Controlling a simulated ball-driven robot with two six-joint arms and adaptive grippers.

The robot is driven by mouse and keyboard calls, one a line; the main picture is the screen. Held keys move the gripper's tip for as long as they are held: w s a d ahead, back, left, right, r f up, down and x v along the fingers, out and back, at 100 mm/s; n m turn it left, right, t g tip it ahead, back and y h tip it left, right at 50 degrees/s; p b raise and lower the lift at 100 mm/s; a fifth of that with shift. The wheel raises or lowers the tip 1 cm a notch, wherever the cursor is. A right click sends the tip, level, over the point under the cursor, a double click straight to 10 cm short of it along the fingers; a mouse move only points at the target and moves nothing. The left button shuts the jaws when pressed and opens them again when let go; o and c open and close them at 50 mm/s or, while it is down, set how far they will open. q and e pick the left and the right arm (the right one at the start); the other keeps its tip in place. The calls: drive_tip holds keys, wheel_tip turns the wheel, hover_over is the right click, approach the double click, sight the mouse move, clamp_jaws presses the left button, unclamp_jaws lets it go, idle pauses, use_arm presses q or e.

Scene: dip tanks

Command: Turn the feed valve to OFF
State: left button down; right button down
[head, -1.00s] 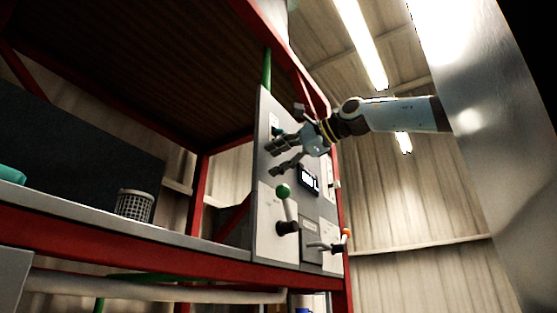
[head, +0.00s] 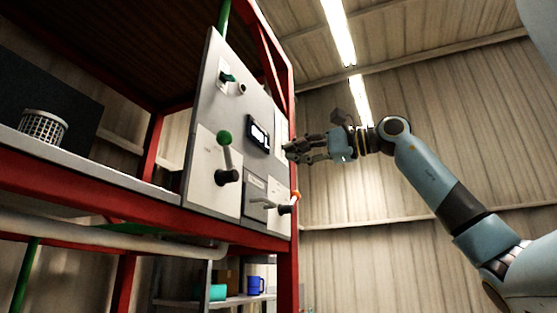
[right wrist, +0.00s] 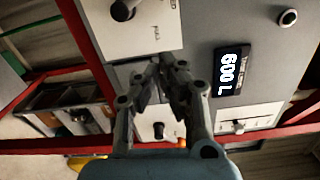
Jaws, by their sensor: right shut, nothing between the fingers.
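A grey control panel (head: 203,105) hangs on the red frame. It carries a lever with a green ball (head: 224,138) tilted up from a black hub, and a lower lever with an orange tip (head: 296,195) by a black hub. I cannot read the labels, so which one is the feed valve cannot be told. My right gripper (head: 289,151) is shut and empty, to the right of the panel's display, apart from both levers. In the right wrist view its closed fingers (right wrist: 168,62) point at the panel, between a black hub (right wrist: 123,9) and another black knob (right wrist: 158,130).
The panel has a lit display (head: 259,136), which also shows in the right wrist view (right wrist: 231,72), and a green switch (head: 227,77). A mesh basket (head: 43,128) stands on the shelf at left. A blue mug (head: 255,285) sits on a lower shelf.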

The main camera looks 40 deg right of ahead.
sight(225, 156)
drive_tip(key=w+a+p, duration=0.6)
drive_tip(key=w+a, duration=0.2)
drive_tip(key=shift+a+r, duration=0.3)
drive_tip(key=shift+r, duration=0.1)
